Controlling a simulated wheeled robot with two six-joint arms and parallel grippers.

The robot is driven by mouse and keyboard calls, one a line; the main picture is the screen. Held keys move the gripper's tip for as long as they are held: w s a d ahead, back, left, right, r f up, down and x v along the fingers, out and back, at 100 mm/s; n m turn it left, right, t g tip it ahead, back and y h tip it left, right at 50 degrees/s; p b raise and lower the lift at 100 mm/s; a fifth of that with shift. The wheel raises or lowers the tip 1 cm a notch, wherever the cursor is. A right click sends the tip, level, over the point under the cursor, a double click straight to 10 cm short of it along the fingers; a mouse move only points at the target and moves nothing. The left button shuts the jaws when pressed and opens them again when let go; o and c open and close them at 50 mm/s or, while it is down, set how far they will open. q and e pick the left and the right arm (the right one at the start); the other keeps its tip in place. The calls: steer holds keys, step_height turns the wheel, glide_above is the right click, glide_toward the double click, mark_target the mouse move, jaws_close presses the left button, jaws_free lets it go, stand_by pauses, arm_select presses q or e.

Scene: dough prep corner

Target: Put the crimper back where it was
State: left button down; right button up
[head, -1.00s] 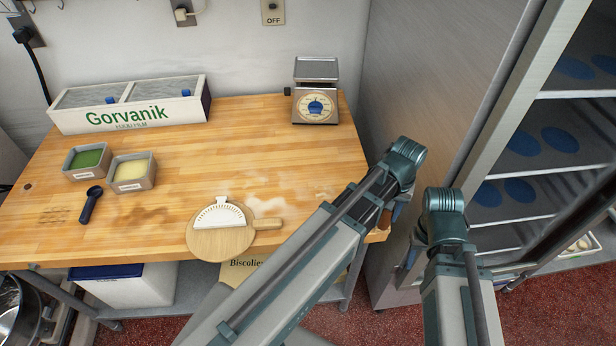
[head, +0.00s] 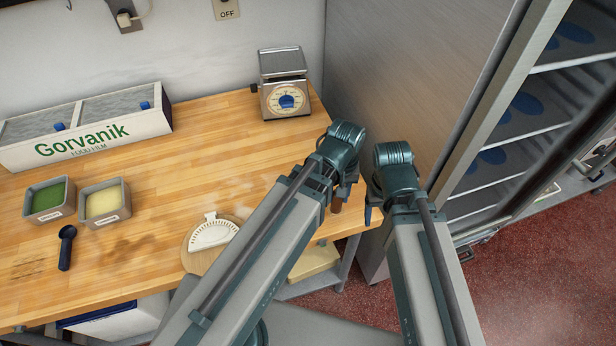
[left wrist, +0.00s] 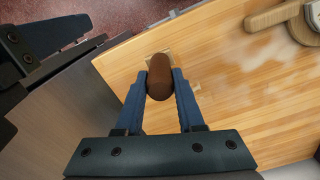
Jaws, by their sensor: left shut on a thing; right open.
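My left gripper (head: 337,196) is over the front right corner of the wooden table. It is shut on a brown, rounded handle, likely the crimper (left wrist: 160,78), which stands out between the blue fingers in the left wrist view. The handle's far end is hidden, and I cannot tell whether it touches the table. My right gripper (head: 373,208) is open and empty, just right of the table's edge.
A scale (head: 284,90) stands at the back right of the wooden table (head: 185,150). A Gorvanik film box (head: 90,135), two small tubs (head: 105,202) and a dark scoop (head: 66,248) are on the left. A steel cabinet (head: 400,80) rises on the right.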

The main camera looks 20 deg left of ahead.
arm_select(q)
steer(key=shift+s+a+r+n, duration=0.2)
steer(key=shift+s+r+n, duration=0.1)
steer(key=shift+s, duration=0.2)
steer(key=w+a+f+b, duration=0.1)
steer(key=w+a, duration=0.2)
steer(key=w, duration=0.1)
steer(key=w+a+f+b, duration=0.2)
steer(key=w+a, duration=0.1)
steer(key=w, duration=0.1)
steer(key=w+a+f+b, duration=0.2)
steer(key=w+a, duration=0.1)
steer(key=a, duration=0.1)
steer(key=shift+w+f, duration=0.1)
steer(key=shift+w, duration=0.3)
arm_select(e)
step_height(320, 180, down, 4)
steer(key=shift+f, duration=0.15)
arm_select(q)
steer(key=c, duration=0.5)
jaws_free()
arm_select(e)
steer(key=shift+f, duration=0.15)
